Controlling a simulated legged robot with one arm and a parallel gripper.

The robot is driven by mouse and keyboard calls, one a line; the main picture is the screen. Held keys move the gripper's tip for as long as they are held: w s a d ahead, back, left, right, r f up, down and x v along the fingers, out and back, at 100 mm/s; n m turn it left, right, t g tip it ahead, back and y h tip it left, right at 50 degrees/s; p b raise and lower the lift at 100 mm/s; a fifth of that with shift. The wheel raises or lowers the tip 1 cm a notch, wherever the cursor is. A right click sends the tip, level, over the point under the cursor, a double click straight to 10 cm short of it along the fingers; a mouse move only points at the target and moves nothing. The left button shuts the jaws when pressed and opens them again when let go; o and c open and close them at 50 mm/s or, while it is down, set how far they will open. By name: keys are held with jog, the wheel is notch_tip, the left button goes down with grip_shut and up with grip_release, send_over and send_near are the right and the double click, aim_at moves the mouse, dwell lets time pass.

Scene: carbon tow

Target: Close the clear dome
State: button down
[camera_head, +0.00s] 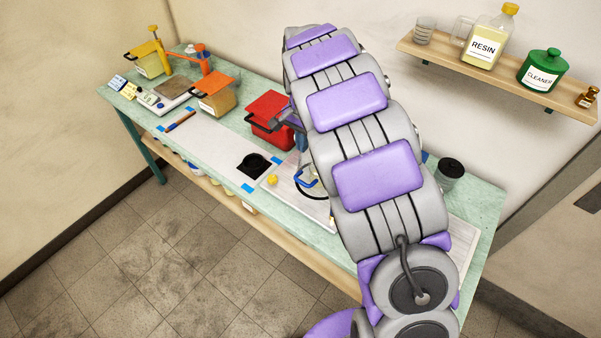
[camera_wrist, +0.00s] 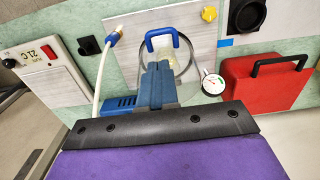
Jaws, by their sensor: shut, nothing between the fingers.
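The clear dome (camera_wrist: 186,58) shows in the wrist view as a faint transparent shape with a dark round rim and a blue handle (camera_wrist: 162,34). My gripper (camera_wrist: 158,68) is shut and empty, just below the handle in that view, and it hides part of the dome. I cannot tell whether they touch. In the head view, the blue handle (camera_head: 308,177) and dark rim show beside my arm, which hides the rest. A round gauge (camera_wrist: 213,83) sits beside the dome. How far the dome is open is unclear.
A white hose with a blue fitting (camera_wrist: 114,36) runs left of my gripper. A red case (camera_wrist: 262,85) stands to the right in the wrist view. A yellow knob (camera_head: 272,180) lies nearby. A shelf (camera_head: 480,70) with bottles hangs above the bench (camera_head: 215,130).

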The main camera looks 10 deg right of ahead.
aim_at(301, 181)
jog(key=f+b, duration=0.1)
jog(key=f, duration=0.6)
jog(key=f+b, duration=0.1)
jog(key=f, duration=0.6)
jog(key=shift+w+a+f, duration=0.1)
jog(key=shift+a+f, duration=0.05)
jog(key=shift+a, duration=0.05)
jog(key=shift+t+h, duration=0.8)
jog(key=shift+s+a+f, duration=0.25)
jog(key=shift+f, duration=0.45)
jog(key=shift+s+a+f, duration=0.2)
jog(key=shift+a+f, duration=0.1)
jog(key=shift+f, duration=0.35)
jog(key=shift+s+a+f, duration=0.25)
jog(key=shift+f, duration=0.45)
jog(key=shift+s+f, duration=0.2)
jog(key=shift+f, duration=0.1)
